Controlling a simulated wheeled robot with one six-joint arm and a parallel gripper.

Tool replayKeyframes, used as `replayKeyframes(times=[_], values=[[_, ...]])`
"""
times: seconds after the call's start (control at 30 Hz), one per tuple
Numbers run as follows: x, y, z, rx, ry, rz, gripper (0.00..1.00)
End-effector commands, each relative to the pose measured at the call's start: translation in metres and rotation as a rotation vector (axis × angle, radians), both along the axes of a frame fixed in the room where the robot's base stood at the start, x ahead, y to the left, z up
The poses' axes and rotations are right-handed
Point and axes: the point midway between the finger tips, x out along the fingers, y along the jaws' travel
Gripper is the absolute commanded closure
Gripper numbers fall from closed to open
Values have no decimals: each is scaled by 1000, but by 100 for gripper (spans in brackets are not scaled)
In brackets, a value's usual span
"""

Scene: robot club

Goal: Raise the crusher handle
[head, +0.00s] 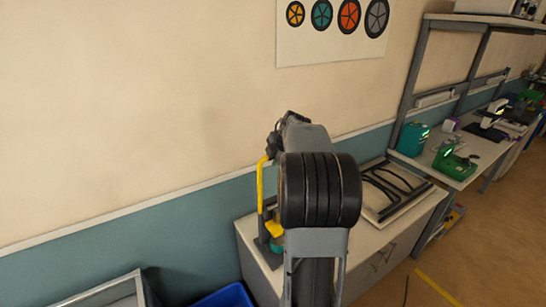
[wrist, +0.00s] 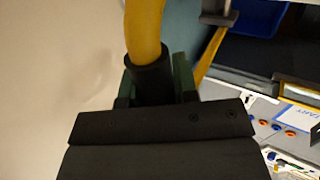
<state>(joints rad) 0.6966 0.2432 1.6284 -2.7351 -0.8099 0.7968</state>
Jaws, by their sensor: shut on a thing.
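The crusher (head: 268,249) stands at the left end of the cabinet top, partly hidden behind my arm. Its yellow handle (head: 261,188) shows as a near-vertical bar left of my arm, with its upper end at my gripper (head: 271,145). In the wrist view the yellow handle (wrist: 145,32) enters from the top and ends in a black grip (wrist: 151,82). My gripper (wrist: 155,90) is shut on that grip, one greenish finger on each side. The fingertips are mostly hidden in the head view.
A framed panel (head: 398,190) lies on the cabinet top right of my arm. A blue bin (head: 222,299) is on the floor at the left. The wall (head: 150,190) is close behind the crusher. A workbench (head: 455,150) with green devices stands at the right.

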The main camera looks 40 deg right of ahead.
Motion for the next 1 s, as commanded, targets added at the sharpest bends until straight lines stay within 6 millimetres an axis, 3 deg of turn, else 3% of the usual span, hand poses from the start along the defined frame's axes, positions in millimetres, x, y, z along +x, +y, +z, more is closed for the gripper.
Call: replayKeyframes(times=[0.37, 0.4, 0.63, 1.0], values=[[-3, -2, -3, 6, 11, -2, 100], [-3, -2, -3, 6, 11, -2, 72], [-2, -1, -2, 5, 9, -1, 50], [-5, 0, 4, 2, 5, 1, 47]])
